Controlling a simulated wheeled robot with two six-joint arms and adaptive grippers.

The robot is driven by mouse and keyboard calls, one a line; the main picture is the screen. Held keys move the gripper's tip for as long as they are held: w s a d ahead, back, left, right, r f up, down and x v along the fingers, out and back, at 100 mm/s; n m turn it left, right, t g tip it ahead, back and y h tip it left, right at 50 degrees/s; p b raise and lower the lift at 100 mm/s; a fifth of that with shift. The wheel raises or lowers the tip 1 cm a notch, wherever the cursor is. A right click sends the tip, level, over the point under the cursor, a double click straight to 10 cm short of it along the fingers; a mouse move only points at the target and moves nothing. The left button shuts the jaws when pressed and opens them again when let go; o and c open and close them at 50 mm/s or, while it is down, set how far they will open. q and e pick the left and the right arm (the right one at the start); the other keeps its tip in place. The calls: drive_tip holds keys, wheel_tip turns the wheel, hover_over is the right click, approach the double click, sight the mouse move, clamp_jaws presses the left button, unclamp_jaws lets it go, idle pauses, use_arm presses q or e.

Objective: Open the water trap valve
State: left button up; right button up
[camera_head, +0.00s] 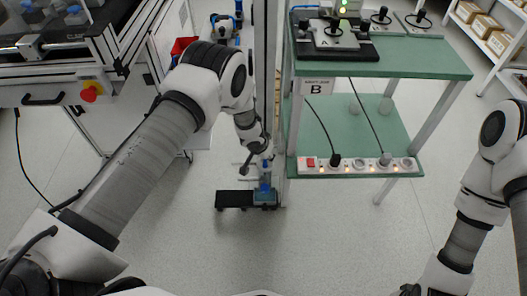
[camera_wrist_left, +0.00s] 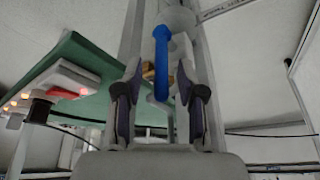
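The water trap valve has a bright blue lever (camera_wrist_left: 162,65) that stands upright in the left wrist view, with a brass-coloured part (camera_wrist_left: 151,76) beside it. My left gripper (camera_wrist_left: 158,98) is open. Its two fingers are apart, one on each side of the lever's lower end, with gaps visible. In the head view my left gripper (camera_head: 256,164) is low by the post, just above a blue part (camera_head: 265,188) on the small base; the lever is not clear there. My right arm hangs at the right, and its gripper is mostly cut off at the bottom edge.
A green-topped bench (camera_head: 420,58) marked B stands right of the post (camera_head: 268,60), with a power strip (camera_head: 360,164) on its lower shelf. A workstation with a red emergency button (camera_head: 90,92) is at the left. The floor in front is clear.

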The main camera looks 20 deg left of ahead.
use_arm(q)
drive_tip(key=v, duration=1.1)
drive_tip(key=shift+r, duration=0.2)
drive_tip(key=shift+s+f, duration=0.1)
drive_tip(key=shift+s, duration=0.05)
